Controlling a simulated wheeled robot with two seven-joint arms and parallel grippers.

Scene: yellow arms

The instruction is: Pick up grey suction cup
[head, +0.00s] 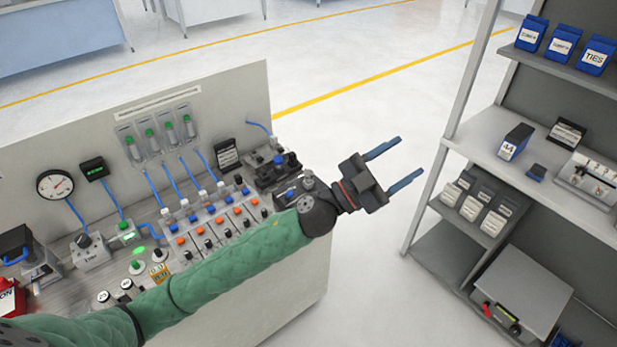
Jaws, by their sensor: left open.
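My left gripper (409,156) reaches out past the right end of the workbench, on an arm with a green quilted sleeve. Its two blue-grey fingers are spread apart, with nothing between them. They point right toward the shelf rack and stand over open floor in the picture. I cannot make out a grey suction cup for certain in the head view. A small dark blue item (537,172) lies on the middle shelf beside a box marked 4A (515,142); it is too small to identify. My right gripper is not in view.
The shelf rack (492,133) at right holds blue boxes (562,43), labelled bins (471,207) and a grey case (522,290). The workbench at left carries a gauge (55,185), blue tubes and a valve block (212,222). Clear floor lies between bench and rack.

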